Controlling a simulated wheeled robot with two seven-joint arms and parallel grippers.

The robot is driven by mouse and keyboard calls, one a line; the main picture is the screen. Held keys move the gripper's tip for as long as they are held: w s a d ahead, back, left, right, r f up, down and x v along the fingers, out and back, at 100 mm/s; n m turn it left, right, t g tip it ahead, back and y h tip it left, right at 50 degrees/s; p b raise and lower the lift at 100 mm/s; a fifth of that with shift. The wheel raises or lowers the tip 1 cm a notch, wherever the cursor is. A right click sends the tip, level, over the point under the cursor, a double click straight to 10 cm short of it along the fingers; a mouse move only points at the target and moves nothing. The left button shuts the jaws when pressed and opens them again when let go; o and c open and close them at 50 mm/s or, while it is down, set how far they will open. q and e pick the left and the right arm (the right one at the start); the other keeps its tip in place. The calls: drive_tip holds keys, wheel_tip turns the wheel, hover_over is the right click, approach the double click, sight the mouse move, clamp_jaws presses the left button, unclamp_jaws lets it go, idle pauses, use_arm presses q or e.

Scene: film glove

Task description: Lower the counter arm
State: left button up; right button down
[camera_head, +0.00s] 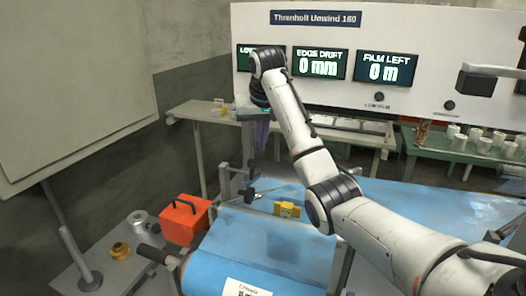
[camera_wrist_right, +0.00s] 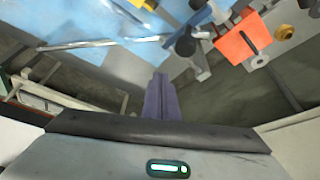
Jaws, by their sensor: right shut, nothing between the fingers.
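The blue film web (camera_head: 390,200) runs over the machine bed. A thin metal rod with black ends (camera_head: 253,192), which looks like the counter arm, shows beside the film edge; in the wrist view a black knob (camera_wrist_right: 186,45) and a light rod (camera_wrist_right: 100,43) show near the film. I cannot tell exactly which part is the counter arm. My right gripper (camera_head: 261,133) hangs above and behind this rod, apart from it. Its purple fingers (camera_wrist_right: 161,98) are shut and empty. My left gripper is not in view.
An orange box (camera_head: 185,218) and a yellow block (camera_head: 287,209) are near the film roll. A brass part (camera_head: 120,251) sits on the left bench. A display panel (camera_head: 425,30) stands behind; a green table with white cups (camera_head: 460,142) is at right. My right arm crosses the film.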

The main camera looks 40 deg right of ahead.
drive_tip(key=shift+w+d+r, duration=0.1)
drive_tip(key=shift+d+r, duration=0.1)
drive_tip(key=shift+r, duration=0.8)
drive_tip(key=shift+w+d+r, duration=0.1)
drive_tip(key=shift+d+r, duration=0.1)
drive_tip(key=shift+r, duration=0.8)
